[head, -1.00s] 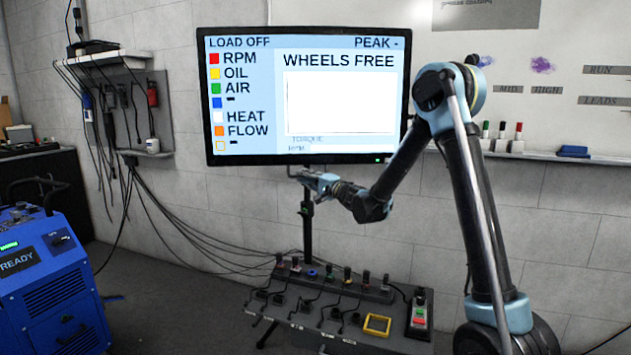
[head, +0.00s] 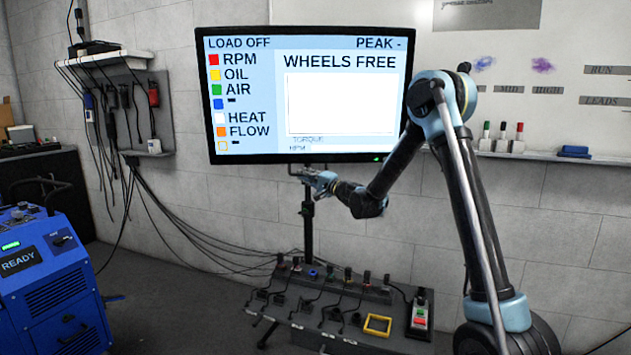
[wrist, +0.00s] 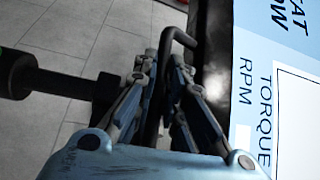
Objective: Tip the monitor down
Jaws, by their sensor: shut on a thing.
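The monitor (head: 344,100) is a wide black-framed screen on a dark upright stand (head: 308,225) in the head view. Its lit face reads WHEELS FREE. In the wrist view my gripper (wrist: 168,72) is shut on a dark bent bar, the monitor's handle (wrist: 180,36), beside the frame. The monitor's screen (wrist: 285,90) also shows at the right of the wrist view, turned on its side. The fingers hide part of the handle.
A switch console (head: 340,305) with several plugs and cables stands below the monitor. A blue machine (head: 45,285) is at the left, and a shelf with hanging cables (head: 110,65) is on the wall. Open floor lies between machine and console.

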